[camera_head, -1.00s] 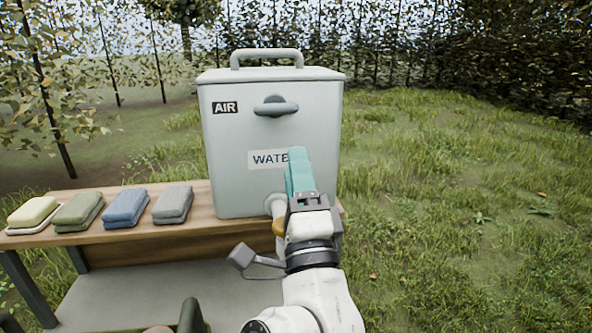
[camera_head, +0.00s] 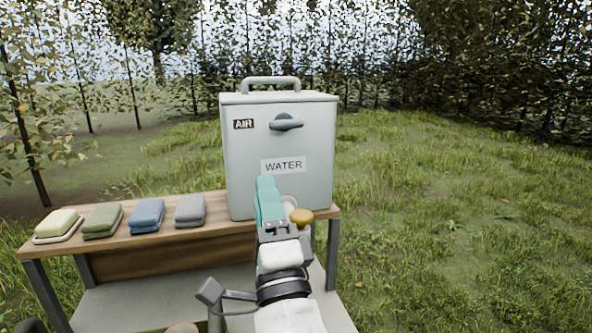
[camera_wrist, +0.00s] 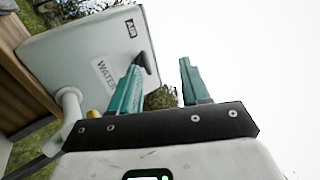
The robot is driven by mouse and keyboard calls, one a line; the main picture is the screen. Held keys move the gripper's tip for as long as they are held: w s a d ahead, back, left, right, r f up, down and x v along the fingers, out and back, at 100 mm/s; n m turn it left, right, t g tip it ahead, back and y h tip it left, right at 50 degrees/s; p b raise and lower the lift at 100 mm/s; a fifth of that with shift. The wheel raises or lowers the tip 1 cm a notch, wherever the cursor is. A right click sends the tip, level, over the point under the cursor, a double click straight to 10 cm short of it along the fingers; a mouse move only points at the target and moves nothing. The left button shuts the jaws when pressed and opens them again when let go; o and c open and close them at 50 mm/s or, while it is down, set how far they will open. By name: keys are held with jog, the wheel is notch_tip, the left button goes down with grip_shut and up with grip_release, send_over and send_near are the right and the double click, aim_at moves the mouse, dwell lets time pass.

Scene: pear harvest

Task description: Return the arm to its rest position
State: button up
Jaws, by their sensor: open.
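My gripper (camera_head: 268,200) has teal fingers and points up and forward in front of the water container in the head view. In the wrist view my gripper (camera_wrist: 160,80) shows its two fingers apart with nothing between them. The pale grey container (camera_head: 245,145), labelled WATER and AIR, stands upright on the wooden bench. In the wrist view the container (camera_wrist: 75,60) appears tilted behind the left finger. A white spout with an orange-yellow knob (camera_head: 301,216) shows just right of my gripper, apart from it in the picture.
The wooden bench (camera_head: 160,240) holds a yellow soap bar on a dish (camera_head: 58,225) and folded green (camera_head: 103,220), blue (camera_head: 148,214) and grey cloths (camera_head: 190,209). A grey lower shelf (camera_head: 150,295) lies beneath. Grass (camera_head: 450,220) to the right is open.

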jog(key=s+d+f+n+g+h, duration=0.1)
jog(key=s+d+f+n+g, duration=0.3)
jog(key=d+f, duration=0.45)
jog(key=s+d+f+n+g+h, duration=0.1)
jog(key=d+f+n+g+h, duration=0.1)
jog(key=d+f+n+g, duration=0.45)
jog(key=s+d+f+n+g+h, duration=0.1)
jog(key=s+d+f+n+g, duration=0.15)
jog(key=d+f, duration=0.8)
jog(key=s+d+f+g+h, duration=0.1)
jog(key=s+d+f+g, duration=0.1)
jog(key=s+f, duration=0.5)
jog(key=s+d+f+n+g, duration=0.1)
jog(key=s+f+g, duration=0.3)
jog(key=s+f, duration=0.3)
jog(key=s+d+f+g+h, duration=0.1)
jog(key=s+f+g, duration=0.3)
jog(key=s, duration=1.1)
notch_tip(320, 180, down, 3)
jog(key=shift+d+n+h, duration=0.3)
jog(key=shift+d+n, duration=0.1)
jog(key=shift+d, duration=0.45)
